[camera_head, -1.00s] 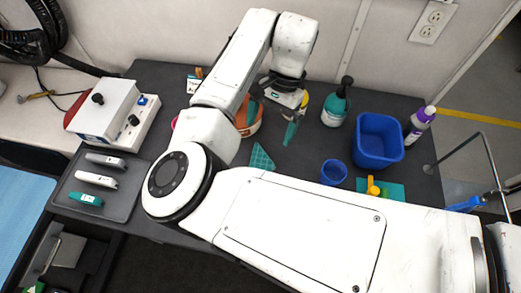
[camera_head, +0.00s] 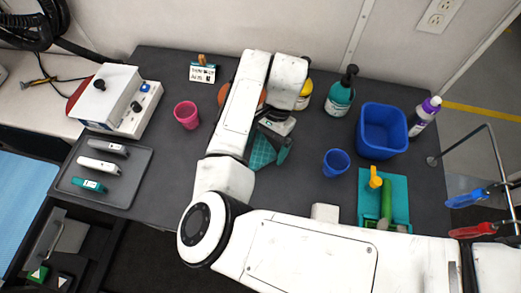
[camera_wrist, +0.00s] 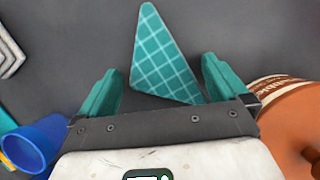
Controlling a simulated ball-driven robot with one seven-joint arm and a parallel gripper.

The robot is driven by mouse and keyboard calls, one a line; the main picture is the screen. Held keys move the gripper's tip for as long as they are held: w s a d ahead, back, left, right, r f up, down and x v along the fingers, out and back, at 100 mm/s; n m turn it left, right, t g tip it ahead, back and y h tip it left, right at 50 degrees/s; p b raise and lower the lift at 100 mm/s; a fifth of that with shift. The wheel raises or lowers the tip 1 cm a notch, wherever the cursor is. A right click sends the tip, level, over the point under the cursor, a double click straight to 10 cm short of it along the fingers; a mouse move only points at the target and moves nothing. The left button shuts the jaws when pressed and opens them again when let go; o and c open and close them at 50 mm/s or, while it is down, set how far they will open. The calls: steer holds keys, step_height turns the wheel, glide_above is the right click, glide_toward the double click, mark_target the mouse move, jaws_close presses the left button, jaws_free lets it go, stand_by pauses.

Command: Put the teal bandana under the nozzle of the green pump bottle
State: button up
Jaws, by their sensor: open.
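The teal bandana (camera_head: 263,152) is a flat checked triangle on the dark table, partly hidden by my arm in the head view. My gripper (camera_head: 274,146) is open above it. In the wrist view, the bandana (camera_wrist: 163,58) lies between and beyond the green fingers of my gripper (camera_wrist: 160,80), with its wide end toward the palm. Nothing is held. The green pump bottle (camera_head: 340,99), with a black pump head, stands upright at the back of the table, to the right of my gripper.
A blue cup (camera_head: 336,162) and blue bin (camera_head: 382,132) stand to the right. An orange tub (camera_wrist: 290,120) is close beside the right finger in the wrist view. A pink cup (camera_head: 186,114) stands left of my arm. The table between bandana and pump bottle looks clear.

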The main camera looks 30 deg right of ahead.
mark_target(265, 150)
steer(key=shift+c, duration=0.2)
steer(key=c, duration=0.9)
steer(key=shift+r, duration=0.55)
steer(key=r, duration=0.3)
steer(key=shift+s+a, duration=0.2)
steer(key=s+a+r, duration=0.2)
steer(key=s+r, duration=0.1)
steer(key=s, duration=0.1)
steer(key=s+a+r, duration=0.1)
steer(key=s+r, duration=0.2)
steer(key=s, duration=0.1)
steer(key=s+a+r, duration=0.2)
steer(key=s+r, duration=0.1)
steer(key=s, duration=0.1)
steer(key=shift+s+a, duration=0.1)
steer(key=shift+a, duration=0.2)
